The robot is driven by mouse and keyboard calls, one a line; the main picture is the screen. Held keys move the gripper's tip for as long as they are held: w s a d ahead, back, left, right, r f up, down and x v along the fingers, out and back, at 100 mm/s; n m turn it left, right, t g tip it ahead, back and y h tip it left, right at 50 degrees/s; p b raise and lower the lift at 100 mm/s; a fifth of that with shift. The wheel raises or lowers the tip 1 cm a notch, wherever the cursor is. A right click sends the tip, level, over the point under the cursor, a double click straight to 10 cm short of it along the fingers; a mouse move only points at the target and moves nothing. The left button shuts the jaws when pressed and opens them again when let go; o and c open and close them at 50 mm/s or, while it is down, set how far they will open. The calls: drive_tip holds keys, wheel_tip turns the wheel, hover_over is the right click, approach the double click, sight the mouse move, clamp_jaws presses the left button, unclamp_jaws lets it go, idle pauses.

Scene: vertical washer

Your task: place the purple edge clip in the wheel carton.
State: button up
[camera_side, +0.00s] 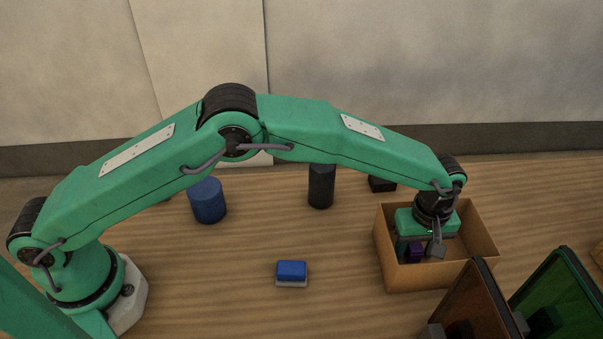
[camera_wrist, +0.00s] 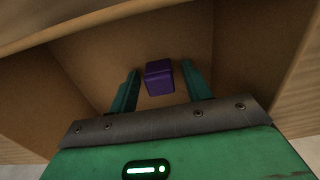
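The purple edge clip (camera_side: 416,250) is inside the brown wheel carton (camera_side: 425,279), low between my gripper's fingers. My gripper (camera_side: 424,252) reaches down into the carton from above. In the wrist view the clip (camera_wrist: 159,78) shows as a small purple block between the two teal fingers of my gripper (camera_wrist: 160,72), with a narrow gap on each side. The fingers are open and do not appear to touch it. Carton walls (camera_wrist: 255,62) surround it. The clip appears to lie on the carton floor, though its underside is hidden.
A blue and white block (camera_side: 291,273) lies left of the carton. A blue cylinder (camera_side: 208,201), a black cylinder (camera_side: 321,187) and a dark block (camera_side: 382,184) stand behind. Orange (camera_side: 478,305) and green (camera_side: 560,298) panels stand at the front right.

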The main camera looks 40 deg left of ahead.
sight(416, 247)
drive_tip(key=shift+r, duration=0.1)
wheel_tip(416, 247, up, 12)
idle(1.0)
drive_tip(key=shift+r, duration=0.1)
drive_tip(key=s+a+r+m+t+h, duration=0.1)
drive_tip(key=s+a+r+m, duration=0.15)
drive_tip(key=a+r, duration=0.75)
drive_tip(key=s+a+r+m+t, duration=0.25)
drive_tip(key=a+r, duration=0.35)
drive_tip(key=a, duration=0.8)
drive_tip(key=s+a+f+m+t, duration=0.1)
drive_tip(key=s+a+f+m, duration=0.1)
drive_tip(key=s+a, duration=0.5)
drive_tip(key=s+a+f+m+t+y, duration=0.1)
drive_tip(key=s+a+f+m, duration=0.1)
drive_tip(key=s+a, duration=0.6)
drive_tip(key=s, duration=0.5)
drive_tip(key=shift+s+f, duration=0.15)
drive_tip(key=shift+f, duration=0.1)
